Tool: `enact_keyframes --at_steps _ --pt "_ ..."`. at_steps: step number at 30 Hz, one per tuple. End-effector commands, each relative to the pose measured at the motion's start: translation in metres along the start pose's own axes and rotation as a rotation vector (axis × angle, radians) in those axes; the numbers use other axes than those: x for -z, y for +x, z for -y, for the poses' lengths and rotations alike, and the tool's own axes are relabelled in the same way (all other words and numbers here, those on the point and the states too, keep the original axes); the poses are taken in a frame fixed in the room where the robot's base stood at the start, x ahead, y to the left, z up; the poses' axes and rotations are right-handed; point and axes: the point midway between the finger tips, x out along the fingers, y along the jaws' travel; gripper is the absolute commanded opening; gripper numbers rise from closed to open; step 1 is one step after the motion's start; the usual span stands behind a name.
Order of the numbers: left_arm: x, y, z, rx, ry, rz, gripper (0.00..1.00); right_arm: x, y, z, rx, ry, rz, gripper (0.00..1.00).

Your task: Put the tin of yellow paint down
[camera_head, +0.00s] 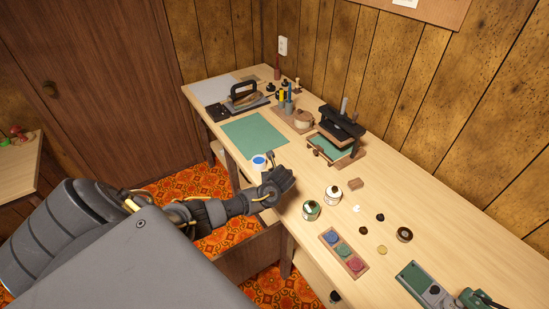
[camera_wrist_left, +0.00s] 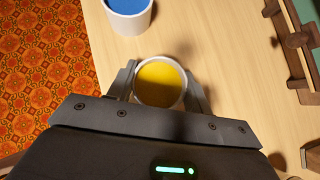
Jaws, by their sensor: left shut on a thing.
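The tin of yellow paint (camera_wrist_left: 160,83) is a white round tin with yellow paint inside, seen from above in the left wrist view. My left gripper (camera_wrist_left: 158,88) is shut on it, with a finger on each side. In the head view my left gripper (camera_head: 278,182) is over the near edge of the workbench (camera_head: 225,95), and its hand mostly hides the tin. I cannot tell whether the tin touches the bench top. A white tin of blue paint (camera_head: 259,163) stands just beyond the gripper; it also shows in the left wrist view (camera_wrist_left: 128,14). My right gripper is not in view.
A green mat (camera_head: 254,134) lies beyond the blue tin. A small black press (camera_head: 340,130) stands behind the gripper. Two round tins (camera_head: 312,210) (camera_head: 333,195) and a tray of coloured pads (camera_head: 343,252) are to the right. Bare wood surrounds the held tin.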

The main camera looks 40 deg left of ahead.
Motion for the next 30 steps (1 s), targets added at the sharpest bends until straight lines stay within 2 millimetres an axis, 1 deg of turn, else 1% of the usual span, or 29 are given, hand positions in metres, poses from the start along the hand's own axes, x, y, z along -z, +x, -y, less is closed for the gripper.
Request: enact_keyframes --at_steps 8,11,14,15,17,24,27,30 --pt "-0.003 -0.002 0.0 0.002 -0.001 0.003 0.16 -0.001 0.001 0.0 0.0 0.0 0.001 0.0" --pt "-0.007 -0.006 0.0 0.001 -0.001 0.003 0.16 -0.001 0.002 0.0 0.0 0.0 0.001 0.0" --pt "-0.017 -0.014 0.0 0.003 0.0 0.006 0.16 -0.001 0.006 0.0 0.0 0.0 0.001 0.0" --pt "-0.023 -0.02 0.0 0.003 -0.001 0.007 0.16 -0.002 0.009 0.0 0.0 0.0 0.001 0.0" --pt "-0.026 -0.035 -0.001 0.004 0.002 0.007 0.16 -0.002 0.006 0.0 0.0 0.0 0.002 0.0" --pt "-0.031 -0.103 -0.009 0.004 0.004 0.007 0.16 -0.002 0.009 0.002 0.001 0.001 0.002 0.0" --pt "-0.019 -0.125 -0.014 0.002 0.005 0.005 0.16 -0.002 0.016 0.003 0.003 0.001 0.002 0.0" --pt "-0.011 -0.147 -0.018 0.002 0.003 0.005 0.15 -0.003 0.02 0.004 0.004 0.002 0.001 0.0"
